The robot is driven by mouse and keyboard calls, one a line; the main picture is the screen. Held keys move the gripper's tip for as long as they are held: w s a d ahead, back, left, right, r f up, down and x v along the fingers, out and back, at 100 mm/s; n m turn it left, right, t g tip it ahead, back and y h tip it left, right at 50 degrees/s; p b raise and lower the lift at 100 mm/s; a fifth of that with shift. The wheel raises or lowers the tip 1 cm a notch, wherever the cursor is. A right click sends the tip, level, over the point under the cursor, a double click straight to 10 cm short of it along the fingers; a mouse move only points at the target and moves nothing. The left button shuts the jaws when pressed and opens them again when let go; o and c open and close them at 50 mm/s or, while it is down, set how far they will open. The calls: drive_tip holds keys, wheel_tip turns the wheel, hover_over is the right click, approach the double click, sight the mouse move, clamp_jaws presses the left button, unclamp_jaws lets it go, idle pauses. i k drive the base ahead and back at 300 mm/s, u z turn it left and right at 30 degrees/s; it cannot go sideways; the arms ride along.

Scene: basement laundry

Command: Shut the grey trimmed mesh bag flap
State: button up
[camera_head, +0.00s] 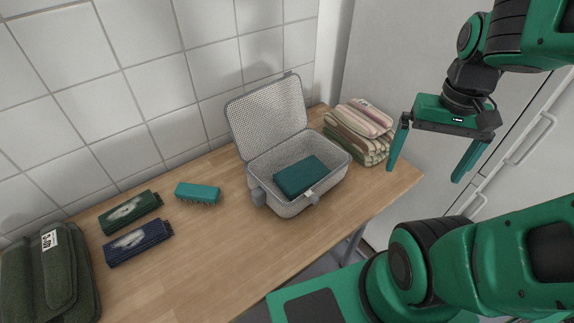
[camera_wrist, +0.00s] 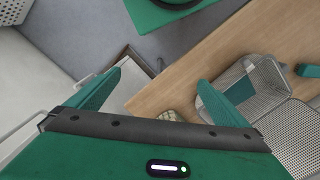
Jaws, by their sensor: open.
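The grey trimmed mesh bag (camera_head: 284,211) stands on the wooden table with its flap (camera_head: 266,112) raised, leaning back towards the tiled wall. A folded dark teal cloth (camera_head: 301,175) lies inside it. In the wrist view the bag (camera_wrist: 260,72) is at the right, and its flap (camera_wrist: 292,138) is at the lower right, partly cut off by the frame. My gripper (camera_head: 424,168) is open and empty, up in the air to the right of the bag and apart from it. Its fingers also show in the wrist view (camera_wrist: 150,95).
Striped folded towels (camera_head: 358,128) are stacked just right of the bag. A teal brush (camera_head: 197,193), green packet (camera_head: 130,212), blue packet (camera_head: 138,243) and dark green bag (camera_head: 52,275) lie to the left. Wood (camera_head: 215,250) in front of the brush is clear.

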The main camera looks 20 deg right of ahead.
sight(259, 120)
drive_tip(key=u, duration=1.4)
drive_tip(key=k, duration=0.9)
drive_tip(key=z, duration=0.85)
drive_tip(key=i, duration=1)
drive_tip(key=u, duration=0.05)
